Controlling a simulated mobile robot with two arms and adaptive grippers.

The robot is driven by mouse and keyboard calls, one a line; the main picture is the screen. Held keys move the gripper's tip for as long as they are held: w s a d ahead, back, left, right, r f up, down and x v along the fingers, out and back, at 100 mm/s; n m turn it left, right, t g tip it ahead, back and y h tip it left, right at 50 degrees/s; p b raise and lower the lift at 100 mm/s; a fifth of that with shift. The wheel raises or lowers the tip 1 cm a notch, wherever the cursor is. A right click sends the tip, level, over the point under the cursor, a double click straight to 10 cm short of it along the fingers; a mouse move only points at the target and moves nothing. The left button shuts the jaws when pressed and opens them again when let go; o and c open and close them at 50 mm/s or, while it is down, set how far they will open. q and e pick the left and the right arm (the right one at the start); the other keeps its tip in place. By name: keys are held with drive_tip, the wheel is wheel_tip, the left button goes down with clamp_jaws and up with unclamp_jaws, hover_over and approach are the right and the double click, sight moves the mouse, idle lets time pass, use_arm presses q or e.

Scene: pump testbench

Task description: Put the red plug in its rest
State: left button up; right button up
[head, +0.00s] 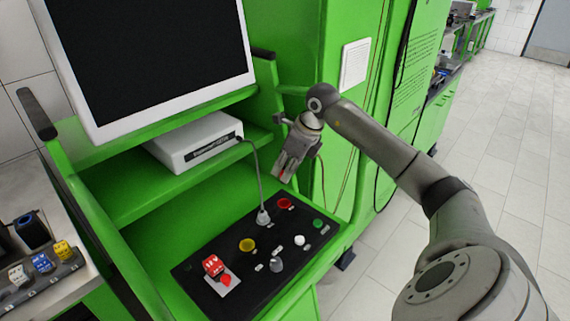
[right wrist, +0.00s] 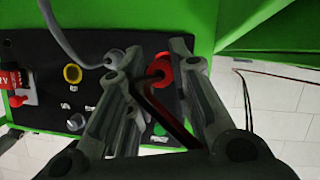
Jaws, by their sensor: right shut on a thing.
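My right gripper (head: 282,176) is shut on a narrow dark red thing, taken to be the red plug (right wrist: 168,112). It shows between the fingers in the right wrist view, where the gripper (right wrist: 160,85) hides part of it. In the head view the gripper hangs above the far right part of the black panel, apart from it, with the fingers pointing down. A thin dark red lead (head: 323,180) hangs beside it. I cannot clearly make out the plug's rest. My left gripper is not in view.
The black panel (head: 200,292) bears a red button (head: 286,203), a yellow button (head: 247,245), a grey cable plug (head: 263,217) and a red block (head: 213,265). The green cabinet (head: 335,130) stands close beyond the gripper. A rack (head: 42,282) holds coloured blocks at left.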

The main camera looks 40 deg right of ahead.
wheel_tip(320, 180, down, 6)
drive_tip(key=b, duration=0.3)
drive_tip(key=shift+r+b, duration=0.1)
drive_tip(key=shift+b, duration=0.25)
drive_tip(key=shift+f+b, duration=0.65)
drive_tip(key=shift+f, duration=0.15)
idle(0.5)
drive_tip(key=shift+f+b, duration=1.1)
idle(0.4)
drive_tip(key=o, duration=1.4)
drive_tip(key=shift+c, duration=0.2)
drive_tip(key=shift+r, duration=0.1)
drive_tip(key=shift+r+p, duration=2.8)
drive_tip(key=shift+r, duration=1.15)
